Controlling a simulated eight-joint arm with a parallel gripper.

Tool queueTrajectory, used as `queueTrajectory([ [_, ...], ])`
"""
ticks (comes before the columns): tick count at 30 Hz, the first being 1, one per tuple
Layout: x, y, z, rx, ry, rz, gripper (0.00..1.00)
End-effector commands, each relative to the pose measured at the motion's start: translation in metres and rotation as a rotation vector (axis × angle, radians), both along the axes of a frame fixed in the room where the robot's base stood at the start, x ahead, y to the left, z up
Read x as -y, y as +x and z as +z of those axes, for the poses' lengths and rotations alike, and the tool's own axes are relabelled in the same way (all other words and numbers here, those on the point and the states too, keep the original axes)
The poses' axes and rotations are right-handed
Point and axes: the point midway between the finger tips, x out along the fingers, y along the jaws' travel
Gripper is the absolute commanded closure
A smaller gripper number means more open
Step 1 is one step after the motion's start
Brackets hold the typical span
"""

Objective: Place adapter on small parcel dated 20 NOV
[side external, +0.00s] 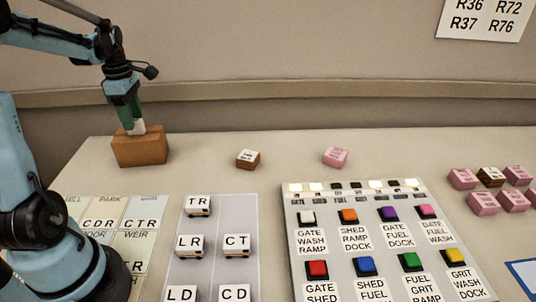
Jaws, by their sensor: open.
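My gripper (132,124) hangs at the upper left, pointing down just above a larger brown box (140,151). A small white piece shows at the fingertips against the top of the box; I cannot tell whether it is the adapter or part of my gripper. A small brown parcel (248,159) with a white label lies on the table right of the box. A small pink parcel (335,157) lies further right. Their printing is too small to read, so I cannot tell which is dated 20 NOV.
Several pink parcels (463,178) and a brown one (491,176) are grouped at the right. A button panel (292,240) stands in front. The table behind the panel is mostly clear.

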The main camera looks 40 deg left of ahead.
Motion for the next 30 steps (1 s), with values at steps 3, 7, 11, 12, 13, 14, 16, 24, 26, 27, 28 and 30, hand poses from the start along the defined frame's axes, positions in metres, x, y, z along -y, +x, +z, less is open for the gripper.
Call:
queueTrajectory([
  [3,0.0,0.0,0.021,0.0,0.0,0.0,0.47],
  [7,0.001,-0.001,0.045,0.0,0.0,0.0,0.47],
  [11,0.0,0.0,0.067,0.0,0.0,0.0,0.47],
  [12,0.0,0.0,0.073,0.0,0.0,0.0,0.47],
  [13,0.0,0.0,0.077,0.0,0.0,0.0,0.47],
  [14,0.0,0.0,0.081,0.0,0.0,0.0,0.47],
  [16,0.0,0.0,0.089,0.0,0.0,0.0,0.47],
  [24,0.01,0.004,0.102,0.012,0.012,-0.064,0.47],
  [26,0.023,0.01,0.101,0.028,0.03,-0.161,0.47],
  [27,0.036,0.015,0.1,0.043,0.048,-0.252,0.47],
  [28,0.048,0.019,0.099,0.057,0.065,-0.333,0.47],
  [30,0.078,0.028,0.095,0.093,0.113,-0.555,0.47],
])
